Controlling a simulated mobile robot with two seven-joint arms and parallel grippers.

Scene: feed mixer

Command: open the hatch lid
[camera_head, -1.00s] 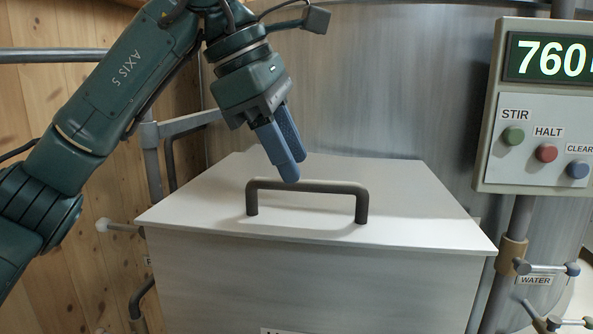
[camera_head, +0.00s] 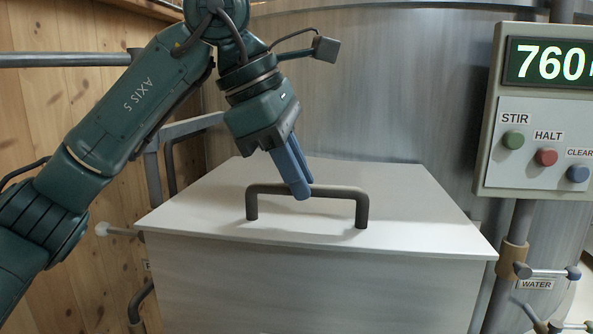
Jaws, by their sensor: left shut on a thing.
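The hatch lid (camera_head: 400,210) is a flat pale panel on top of a box. It looks shut, lying flat on the box. A dark grey bar handle (camera_head: 345,191) stands up from it on two posts. My left gripper (camera_head: 303,190) comes down from the upper left with blue fingers. Its fingers are shut on the handle's bar, left of the middle. The near finger hides a short piece of the bar. My right gripper is not in view.
A control panel (camera_head: 541,148) with a 760 display and green, red and blue buttons stands at the right. Valves with a WATER label (camera_head: 536,284) are below it. Metal rails (camera_head: 66,59) and a wooden wall are at the left. A metal tank wall (camera_head: 370,90) rises behind the lid.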

